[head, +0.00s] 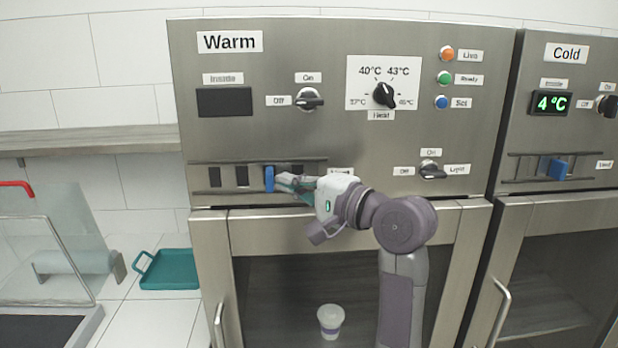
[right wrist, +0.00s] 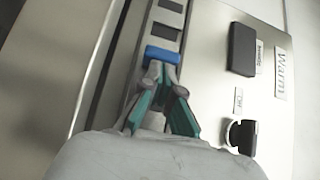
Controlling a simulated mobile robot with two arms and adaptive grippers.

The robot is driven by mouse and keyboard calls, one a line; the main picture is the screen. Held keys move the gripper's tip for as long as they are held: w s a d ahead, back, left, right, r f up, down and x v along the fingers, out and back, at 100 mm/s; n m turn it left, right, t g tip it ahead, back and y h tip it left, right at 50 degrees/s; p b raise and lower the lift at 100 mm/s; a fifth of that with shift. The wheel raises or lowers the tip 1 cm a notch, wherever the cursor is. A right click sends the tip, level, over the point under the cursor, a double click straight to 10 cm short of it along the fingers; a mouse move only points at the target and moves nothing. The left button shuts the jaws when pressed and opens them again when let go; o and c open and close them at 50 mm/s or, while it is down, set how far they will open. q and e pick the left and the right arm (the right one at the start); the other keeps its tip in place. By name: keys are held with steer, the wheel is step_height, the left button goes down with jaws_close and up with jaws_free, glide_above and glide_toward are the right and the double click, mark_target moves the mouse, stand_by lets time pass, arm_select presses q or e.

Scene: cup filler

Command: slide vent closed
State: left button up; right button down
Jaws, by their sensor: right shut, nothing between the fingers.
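The vent on the Warm cabinet is a strip with two rails (head: 200,165) and dark slots (head: 242,176). Its blue slide tab (head: 269,178) stands upright right of two uncovered slots. My right gripper (head: 281,182) is shut and empty, with its tips at the tab's right side. In the right wrist view the closed fingertips (right wrist: 163,71) meet the near face of the blue tab (right wrist: 162,55), and two dark slots (right wrist: 166,31) show beyond it. I cannot tell whether they press on it. The hand hides part of the strip to the right. My left gripper is out of view.
Knobs (head: 384,95) and switches sit above on the Warm panel. A handle (head: 219,325) and glass door are below, with a cup (head: 330,320) inside. The Cold cabinet has its own blue vent tab (head: 555,168). A teal tray (head: 170,270) lies at left.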

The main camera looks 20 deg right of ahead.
mark_target(267, 182)
steer(key=shift+w, duration=0.1)
steer(key=shift+w+a+r+p, duration=0.15)
steer(key=shift+a+p, duration=0.25)
steer(key=shift+a, duration=0.2)
steer(key=shift+w+a+f+p, duration=0.15)
steer(key=shift+a+p, duration=0.2)
steer(key=shift+a, duration=0.55)
steer(key=shift+d, duration=0.1)
steer(key=shift+w, duration=0.1)
